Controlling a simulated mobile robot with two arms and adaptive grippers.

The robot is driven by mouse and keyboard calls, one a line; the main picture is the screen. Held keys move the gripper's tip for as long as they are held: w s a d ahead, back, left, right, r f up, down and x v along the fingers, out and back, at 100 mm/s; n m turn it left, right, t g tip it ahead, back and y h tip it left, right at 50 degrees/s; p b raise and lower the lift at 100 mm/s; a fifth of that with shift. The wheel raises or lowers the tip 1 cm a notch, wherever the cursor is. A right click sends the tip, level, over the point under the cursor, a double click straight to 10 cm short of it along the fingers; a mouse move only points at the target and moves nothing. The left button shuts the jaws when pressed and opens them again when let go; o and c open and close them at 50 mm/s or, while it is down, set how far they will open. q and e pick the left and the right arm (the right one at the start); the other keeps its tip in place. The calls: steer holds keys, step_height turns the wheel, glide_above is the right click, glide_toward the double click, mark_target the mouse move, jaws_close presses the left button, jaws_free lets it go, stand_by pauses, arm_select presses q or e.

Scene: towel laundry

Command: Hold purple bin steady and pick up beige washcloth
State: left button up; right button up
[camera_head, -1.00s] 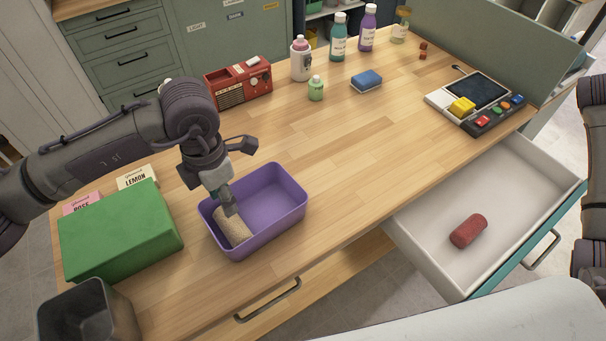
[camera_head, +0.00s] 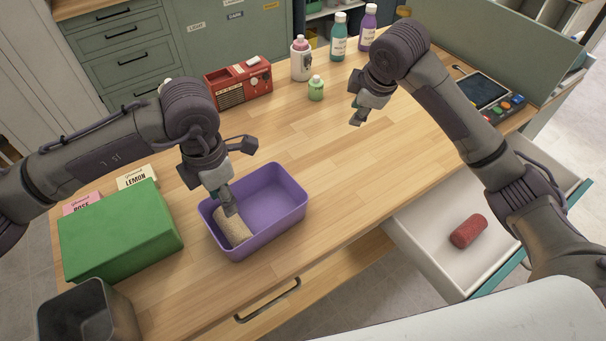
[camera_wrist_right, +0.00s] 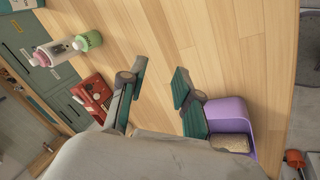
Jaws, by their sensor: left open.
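The purple bin (camera_head: 283,219) stands on the wooden table near its front edge; the right wrist view shows it too (camera_wrist_right: 232,108). The beige washcloth (camera_head: 236,232), rolled up, lies in the bin's left end and also shows in the right wrist view (camera_wrist_right: 233,143). My left gripper (camera_head: 228,199) is open, its fingers reaching down into the bin just above the washcloth; whether they touch it is unclear. My right gripper (camera_head: 357,112) is above the table, right of and behind the bin. In the right wrist view its fingers (camera_wrist_right: 160,85) are apart and empty.
A green box (camera_head: 120,232) and a dark metal container (camera_head: 88,312) stand left of the bin. A red radio (camera_head: 240,84) and bottles (camera_head: 301,60) are behind. An open drawer (camera_head: 425,250) at the right holds a red roll (camera_head: 468,231). The table's middle is clear.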

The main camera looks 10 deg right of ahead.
steer(key=s+a+n+g, duration=0.2)
steer(key=s+a+n, duration=0.25)
steer(key=a, duration=0.45)
steer(key=n+g, duration=0.2)
steer(key=n, duration=0.3)
glide_above(299, 221)
steer(key=f, duration=0.1)
step_height(299, 221, down, 14)
steer(key=shift+d+r, duration=0.1)
steer(key=shift+d, duration=0.05)
jaws_close()
arm_select(q)
steer(key=shift+o, duration=0.3)
